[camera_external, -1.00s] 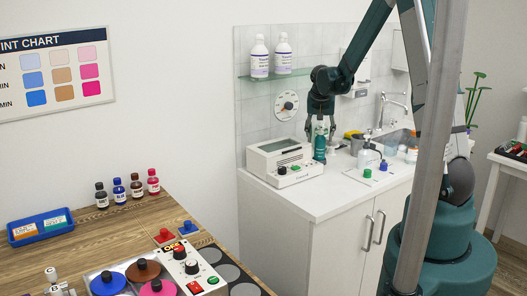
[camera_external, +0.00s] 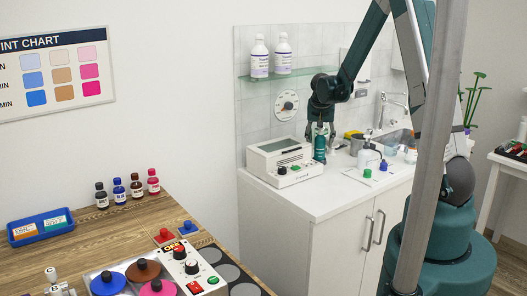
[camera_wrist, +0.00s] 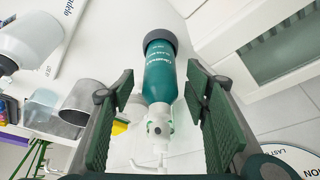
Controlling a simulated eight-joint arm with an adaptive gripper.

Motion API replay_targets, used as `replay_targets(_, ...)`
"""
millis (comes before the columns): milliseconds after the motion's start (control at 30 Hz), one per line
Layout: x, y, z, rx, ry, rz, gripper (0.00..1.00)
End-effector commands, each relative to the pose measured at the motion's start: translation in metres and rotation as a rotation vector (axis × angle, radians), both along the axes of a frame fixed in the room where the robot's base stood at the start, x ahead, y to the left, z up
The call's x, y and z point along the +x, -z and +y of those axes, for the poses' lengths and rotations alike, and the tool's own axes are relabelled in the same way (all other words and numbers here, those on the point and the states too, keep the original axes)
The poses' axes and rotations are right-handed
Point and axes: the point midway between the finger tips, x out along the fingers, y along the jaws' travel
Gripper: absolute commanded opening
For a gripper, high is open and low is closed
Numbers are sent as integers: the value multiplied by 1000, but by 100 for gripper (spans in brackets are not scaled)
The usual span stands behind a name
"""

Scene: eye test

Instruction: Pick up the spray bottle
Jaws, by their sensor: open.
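The spray bottle (camera_external: 319,150) is teal with a dark base and stands upright on the white counter, just right of a white device. In the wrist view it (camera_wrist: 160,75) shows with its dark base away from me and its white spray head (camera_wrist: 158,126) close to me. My gripper (camera_wrist: 158,88) is open, with one green-padded finger on each side of the bottle. Gaps show between the pads and the bottle, so it is not gripped. In the external view my gripper (camera_external: 320,138) is right above and around the bottle's top, which it partly hides.
The white device (camera_external: 284,158) stands close on the left. A white bottle (camera_external: 368,158), a metal cup (camera_external: 357,143) and small green-capped items stand to the right, near the sink. A glass shelf (camera_external: 268,76) with two bottles is on the wall. The front counter (camera_external: 320,195) is clear.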

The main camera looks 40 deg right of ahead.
Motion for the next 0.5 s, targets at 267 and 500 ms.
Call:
replay_targets(267,6,20,-6,0,0,0,46)
replay_targets(500,6,23,-7,0,0,0,46)
